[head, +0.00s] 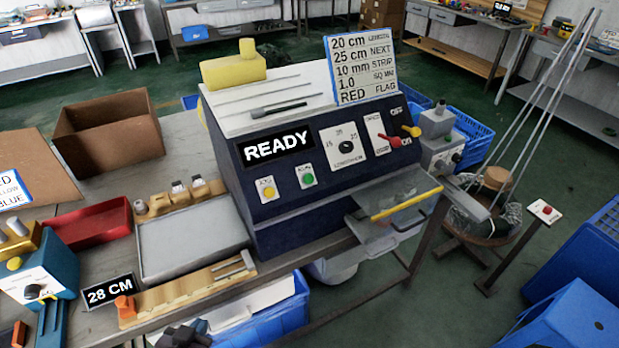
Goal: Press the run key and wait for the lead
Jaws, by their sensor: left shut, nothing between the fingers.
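The dark blue machine (290,215) stands on the bench, and its display (278,146) reads READY. On its sloped front are a green key (308,179) and a yellow key (268,193). Their small labels are too blurred to read surely, so I cannot tell by wording which is the run key. No lead can be made out. My left gripper (184,333) is a dark shape at the bottom edge, partly cut off. It is shut and empty, below and left of the keys and apart from them. My right gripper is not in view.
A sign (361,68) on the machine lists 20 cm, 25 cm, 10 mm, 1.0 and RED. A wooden gauge (190,291) beside a 28 CM display (110,291) lies at the bench front. A clear-walled tray with a yellow edge (407,203) juts from the machine's right.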

